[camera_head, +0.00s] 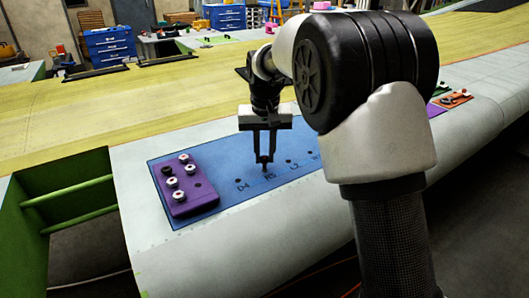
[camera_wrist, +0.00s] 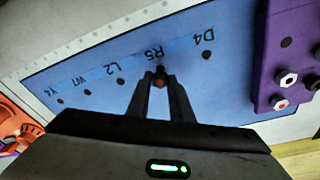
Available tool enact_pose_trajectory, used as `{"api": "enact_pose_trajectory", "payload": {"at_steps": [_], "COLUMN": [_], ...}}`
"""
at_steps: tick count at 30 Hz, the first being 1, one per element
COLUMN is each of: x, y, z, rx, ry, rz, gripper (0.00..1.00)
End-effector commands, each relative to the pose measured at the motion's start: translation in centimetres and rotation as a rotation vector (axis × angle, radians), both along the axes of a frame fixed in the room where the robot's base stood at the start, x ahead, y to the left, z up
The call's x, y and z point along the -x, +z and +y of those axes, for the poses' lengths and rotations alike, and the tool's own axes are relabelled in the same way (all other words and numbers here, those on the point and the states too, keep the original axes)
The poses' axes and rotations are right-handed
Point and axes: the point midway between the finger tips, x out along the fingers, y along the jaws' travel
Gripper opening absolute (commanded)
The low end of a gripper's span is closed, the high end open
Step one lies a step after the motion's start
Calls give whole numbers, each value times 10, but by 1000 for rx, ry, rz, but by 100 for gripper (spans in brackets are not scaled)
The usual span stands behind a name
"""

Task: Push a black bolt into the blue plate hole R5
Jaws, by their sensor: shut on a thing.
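The blue plate (camera_head: 225,165) lies on the pale wing surface, with a row of labelled dark holes. My gripper (camera_head: 265,157) points down over the plate just behind the R5 label (camera_head: 269,177). In the wrist view, my gripper (camera_wrist: 160,78) is shut on a small bolt (camera_wrist: 160,83), dark with a reddish spot, next to the R5 label (camera_wrist: 158,54). The fingers hide most of the bolt and the R5 hole. I cannot tell how far the bolt is in the hole. The D4 hole (camera_wrist: 207,55) and L2 hole (camera_wrist: 121,82) are visible on either side.
A purple block (camera_head: 190,203) on the plate's left end holds several bolts with white or dark heads and shows an empty hole. An orange tray (camera_head: 455,99) with parts sits far right. A green-framed opening (camera_head: 70,200) lies left of the plate.

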Motion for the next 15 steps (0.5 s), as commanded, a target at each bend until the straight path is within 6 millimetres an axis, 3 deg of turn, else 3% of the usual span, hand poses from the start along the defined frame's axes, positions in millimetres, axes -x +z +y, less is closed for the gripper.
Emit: {"api": "enact_pose_trajectory", "payload": {"at_steps": [15], "x": [0], "y": [-13], "z": [0], "rx": [0], "ry": [0], "rz": [0], "gripper": [0]}}
